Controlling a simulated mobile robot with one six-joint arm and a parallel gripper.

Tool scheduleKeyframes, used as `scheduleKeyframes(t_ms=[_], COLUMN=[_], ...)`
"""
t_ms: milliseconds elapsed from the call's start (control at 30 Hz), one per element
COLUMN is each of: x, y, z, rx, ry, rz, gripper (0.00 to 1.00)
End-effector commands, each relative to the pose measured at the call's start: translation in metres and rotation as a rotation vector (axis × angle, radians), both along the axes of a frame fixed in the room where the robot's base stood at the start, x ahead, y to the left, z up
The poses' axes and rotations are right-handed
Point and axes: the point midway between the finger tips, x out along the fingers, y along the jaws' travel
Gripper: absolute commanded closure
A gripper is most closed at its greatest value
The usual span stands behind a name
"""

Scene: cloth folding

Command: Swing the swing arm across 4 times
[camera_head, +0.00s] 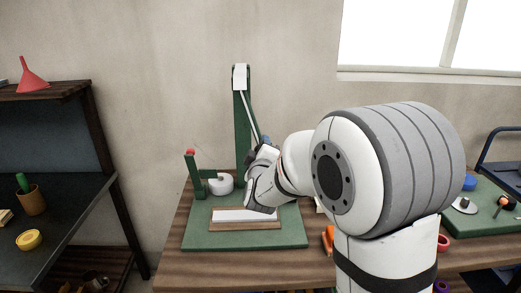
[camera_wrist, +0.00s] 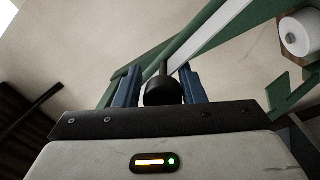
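The swing arm (camera_head: 251,112) is a thin white bar on a tall green post (camera_head: 241,135). It slants down to the right from the white pivot block (camera_head: 240,77) at the top. In the wrist view the white bar (camera_wrist: 215,30) runs to the upper right, and a dark round knob (camera_wrist: 161,91) sits at its near end. My gripper (camera_head: 265,142) is at the lower end of the arm, right of the post. In the wrist view the blue fingers of my gripper (camera_wrist: 160,84) flank the knob closely and appear shut on it. My wrist hides part of the post's foot.
The green base (camera_head: 200,239) on the wooden table carries a white round piece (camera_head: 221,184), a short green post with a red tip (camera_head: 190,165) and a white-topped wooden block (camera_head: 245,225). Orange items (camera_head: 328,238) lie right of the base. A dark shelf (camera_head: 75,200) stands left.

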Motion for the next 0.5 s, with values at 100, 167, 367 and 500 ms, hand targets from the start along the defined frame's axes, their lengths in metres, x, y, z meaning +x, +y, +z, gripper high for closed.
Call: scheduleKeyframes(t_ms=[100,167,367,500], x=[0.0,0.0,-0.0002,-0.0082], y=[0.0005,0.0007,0.0013,0.0027], z=[0.0001,0.0001,0.0,0.0001], rx=[0.0,0.0,0.001,0.001], ry=[0.0,0.0,0.001,-0.001], rz=[0.001,0.001,0.003,0.004], gripper=[0.53,0.49,0.49,0.49])
